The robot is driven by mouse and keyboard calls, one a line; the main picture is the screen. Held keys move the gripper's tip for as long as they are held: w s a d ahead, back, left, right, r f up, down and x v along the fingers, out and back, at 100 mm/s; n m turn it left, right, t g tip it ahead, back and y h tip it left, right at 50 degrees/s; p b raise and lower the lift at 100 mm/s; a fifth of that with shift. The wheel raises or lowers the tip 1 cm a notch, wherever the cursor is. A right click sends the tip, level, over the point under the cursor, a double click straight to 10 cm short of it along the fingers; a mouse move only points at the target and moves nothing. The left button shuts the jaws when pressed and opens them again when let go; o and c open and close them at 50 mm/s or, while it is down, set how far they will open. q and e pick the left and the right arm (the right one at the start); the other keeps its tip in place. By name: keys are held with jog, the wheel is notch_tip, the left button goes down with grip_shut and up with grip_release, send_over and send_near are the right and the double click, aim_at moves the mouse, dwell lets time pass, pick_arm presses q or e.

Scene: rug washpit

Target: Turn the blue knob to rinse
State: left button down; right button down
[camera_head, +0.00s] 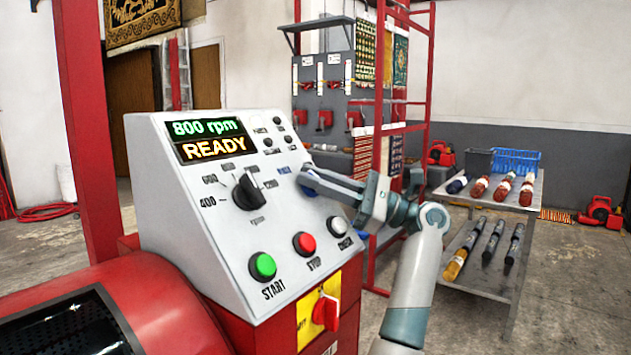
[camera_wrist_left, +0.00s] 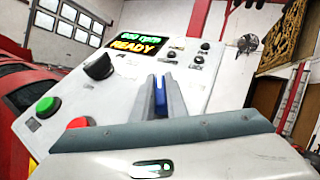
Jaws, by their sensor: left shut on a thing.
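A sloped white control panel (camera_head: 205,262) stands in front of me, its display reading 800 rpm and READY. My left gripper (camera_head: 307,178) reaches the panel's right side and is shut on the blue knob (camera_head: 309,191). The fingers hide most of the knob in the head view. In the left wrist view the blue knob (camera_wrist_left: 160,104) shows as a narrow blue strip between the two fingers of my left gripper (camera_wrist_left: 161,82). Which mark the knob points to cannot be told. My right gripper is not in view.
A black dial (camera_head: 248,192) sits left of my fingers. Green start (camera_head: 263,266), red stop (camera_head: 304,243) and white (camera_head: 337,226) buttons line the panel's lower edge. A red switch (camera_head: 326,311) is below. A grey shelf (camera_head: 480,198) with rolled rugs stands at right.

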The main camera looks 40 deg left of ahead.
pick_arm(q)
jog(key=shift+f, duration=0.3)
jog(key=c, duration=1.8)
grip_release()
jog(key=shift+o, duration=0.2)
jog(key=shift+a, duration=0.15)
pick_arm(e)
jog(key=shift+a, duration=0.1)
pick_arm(q)
jog(key=shift+r, duration=0.1)
jog(key=shift+w+d, duration=0.1)
jog(key=shift+d, duration=0.1)
jog(key=v, duration=1.7)
jog(key=shift+w, duration=0.15)
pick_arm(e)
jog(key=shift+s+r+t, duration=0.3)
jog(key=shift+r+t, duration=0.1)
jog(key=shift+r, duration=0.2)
